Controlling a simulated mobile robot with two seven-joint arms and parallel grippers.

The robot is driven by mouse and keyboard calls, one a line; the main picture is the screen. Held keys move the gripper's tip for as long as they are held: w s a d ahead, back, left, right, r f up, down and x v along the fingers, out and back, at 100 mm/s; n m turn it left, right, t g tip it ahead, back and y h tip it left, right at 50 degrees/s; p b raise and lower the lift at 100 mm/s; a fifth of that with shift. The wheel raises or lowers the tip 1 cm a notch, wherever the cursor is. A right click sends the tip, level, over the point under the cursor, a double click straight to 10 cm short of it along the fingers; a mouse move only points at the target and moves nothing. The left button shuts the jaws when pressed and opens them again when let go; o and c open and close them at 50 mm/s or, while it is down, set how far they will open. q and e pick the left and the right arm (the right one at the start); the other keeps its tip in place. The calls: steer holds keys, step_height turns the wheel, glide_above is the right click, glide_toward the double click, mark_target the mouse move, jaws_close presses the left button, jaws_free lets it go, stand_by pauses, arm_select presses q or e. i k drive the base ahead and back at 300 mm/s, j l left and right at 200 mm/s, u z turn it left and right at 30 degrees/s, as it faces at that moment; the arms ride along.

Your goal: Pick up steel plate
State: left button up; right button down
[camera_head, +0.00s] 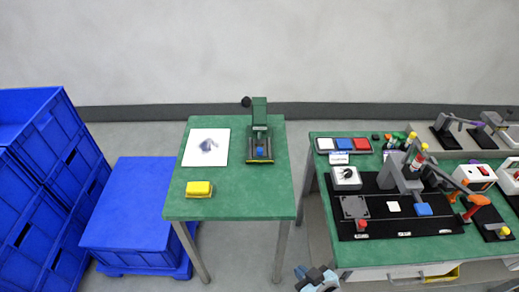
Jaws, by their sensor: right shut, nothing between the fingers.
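A grey square plate (353,207), which looks like the steel plate, lies flat on the black base board (391,230) of a fixture on the right green table. A red-topped knob (361,225) stands close to its front edge. My right gripper (316,277) shows at the bottom edge of the view, below and left of the right table. It is shut and empty, well apart from the plate. My left gripper is not in view.
The left green table (240,195) carries a white sheet (206,147), a yellow block (199,188) and a green press (259,130). Blue crates (130,220) stand at the left. A grey lever device (405,170) and a dial box (346,178) stand near the plate.

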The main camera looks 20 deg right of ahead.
mark_target(260, 145)
steer(key=l+z, duration=0.4)
steer(key=i+l+z, duration=0.15)
steer(key=l+z, duration=0.2)
steer(key=l, duration=0.25)
steer(key=i+l+z, duration=0.15)
steer(key=l+z, duration=0.25)
steer(key=l, duration=0.1)
